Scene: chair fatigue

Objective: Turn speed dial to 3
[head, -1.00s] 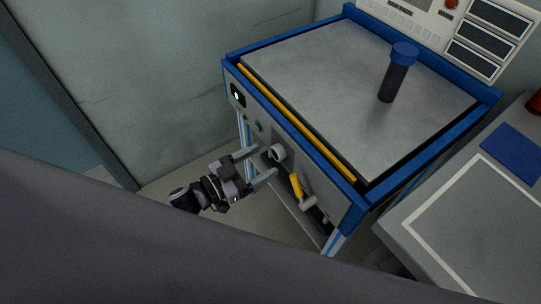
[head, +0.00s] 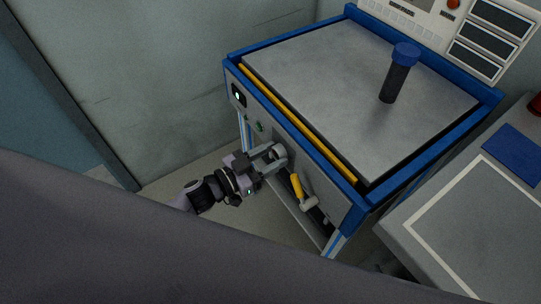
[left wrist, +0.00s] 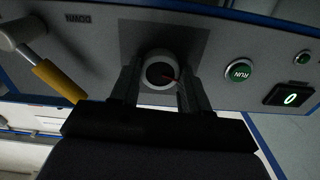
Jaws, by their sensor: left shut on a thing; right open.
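The dial's number markings are not readable. My right gripper is not in view.
A yellow-handled lever (head: 296,186) sits right of the dial. A dark cylinder with a blue cap (head: 398,75) stands on the machine's grey top (head: 330,80).

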